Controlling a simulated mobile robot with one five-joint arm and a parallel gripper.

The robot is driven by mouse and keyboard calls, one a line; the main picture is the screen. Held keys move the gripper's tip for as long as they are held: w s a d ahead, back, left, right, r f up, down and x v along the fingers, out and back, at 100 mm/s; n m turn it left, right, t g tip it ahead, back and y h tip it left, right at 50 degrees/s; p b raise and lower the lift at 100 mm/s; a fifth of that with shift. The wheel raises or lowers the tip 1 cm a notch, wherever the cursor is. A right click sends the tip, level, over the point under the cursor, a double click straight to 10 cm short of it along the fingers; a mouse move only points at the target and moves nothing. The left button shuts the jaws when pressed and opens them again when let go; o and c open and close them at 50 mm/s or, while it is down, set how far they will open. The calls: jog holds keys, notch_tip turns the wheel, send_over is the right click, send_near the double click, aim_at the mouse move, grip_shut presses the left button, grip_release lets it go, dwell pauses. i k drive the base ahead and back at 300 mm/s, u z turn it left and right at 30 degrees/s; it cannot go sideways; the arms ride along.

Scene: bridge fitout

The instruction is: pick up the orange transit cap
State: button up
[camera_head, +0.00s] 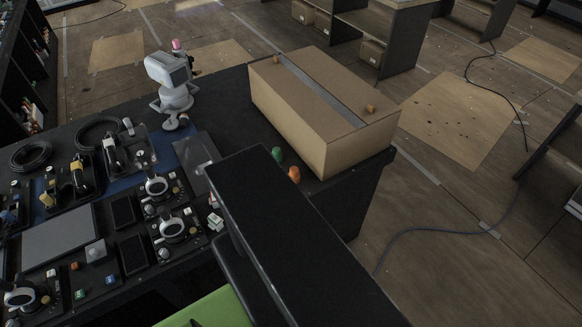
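A small orange cap (294,174) stands on the dark console top, close to the front left side of a cardboard box. A green cap (277,154) is just behind it, to its left. Two duller orange-brown pieces lie on top of the box, one near its right end (370,108) and one near its left end (276,59). I cannot tell whether these are caps too. My gripper is not visible in this view.
The cardboard box (325,110) crowds the caps from behind. A dark slab (290,240) fills the lower middle, its far end close to the orange cap. A console with levers (157,187) spreads left. A white device (172,80) stands behind. Floor at right is mostly open, with cables.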

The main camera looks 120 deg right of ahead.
aim_at(293, 173)
jog(key=z, duration=0.4)
jog(key=k, duration=0.4)
jog(key=z, duration=2.05)
